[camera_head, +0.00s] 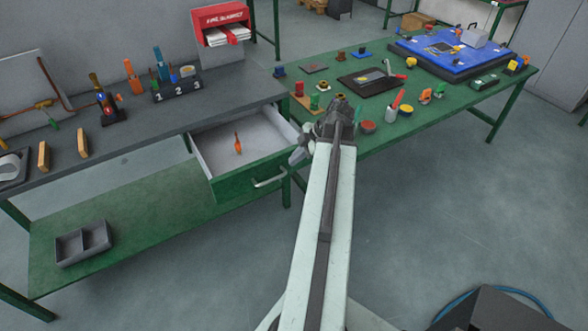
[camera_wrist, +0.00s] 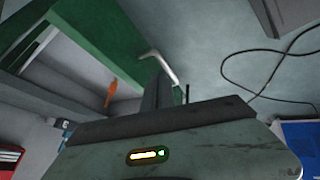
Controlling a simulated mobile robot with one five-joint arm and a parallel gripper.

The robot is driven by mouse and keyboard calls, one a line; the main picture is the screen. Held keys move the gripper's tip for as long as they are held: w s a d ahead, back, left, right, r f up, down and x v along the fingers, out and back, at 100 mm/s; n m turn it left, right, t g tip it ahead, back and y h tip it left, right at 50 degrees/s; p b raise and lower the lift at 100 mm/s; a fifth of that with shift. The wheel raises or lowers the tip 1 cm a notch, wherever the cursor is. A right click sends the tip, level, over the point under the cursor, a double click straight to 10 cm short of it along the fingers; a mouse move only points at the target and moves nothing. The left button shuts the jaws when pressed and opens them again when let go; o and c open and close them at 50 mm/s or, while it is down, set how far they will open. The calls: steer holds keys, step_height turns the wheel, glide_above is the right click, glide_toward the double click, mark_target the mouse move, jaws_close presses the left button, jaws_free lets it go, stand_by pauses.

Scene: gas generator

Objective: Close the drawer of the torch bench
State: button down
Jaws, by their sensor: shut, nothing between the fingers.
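The drawer (camera_head: 250,180) of the grey-topped torch bench (camera_head: 130,125) is pulled open, with its green front standing out from the bench. A pale bar handle (camera_head: 270,181) is on that front; it also shows in the wrist view (camera_wrist: 168,66). A small orange object (camera_head: 238,146) is inside the drawer. My gripper (camera_head: 298,157) is shut and empty, just right of the drawer's front corner in the head view. In the wrist view my gripper (camera_wrist: 156,75) appears beside the handle; I cannot tell whether they touch.
A second green table (camera_head: 440,100) with several small parts stands on the right, close to the drawer. Tools and a numbered holder (camera_head: 178,92) sit on the torch bench. A grey divided tray (camera_head: 83,243) is on the lower shelf.

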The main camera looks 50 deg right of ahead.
steer(key=s+d+n+t, duration=0.1)
steer(key=s+d+n, duration=0.1)
steer(key=s+d, duration=0.35)
steer(key=b, duration=0.8)
glide_toward(287, 167)
step_height(287, 167, down, 4)
steer(key=w+a, duration=0.2)
steer(key=shift+w+d+f+h, duration=0.1)
steer(key=shift+w+d+h, duration=0.2)
steer(key=shift+w, duration=0.15)
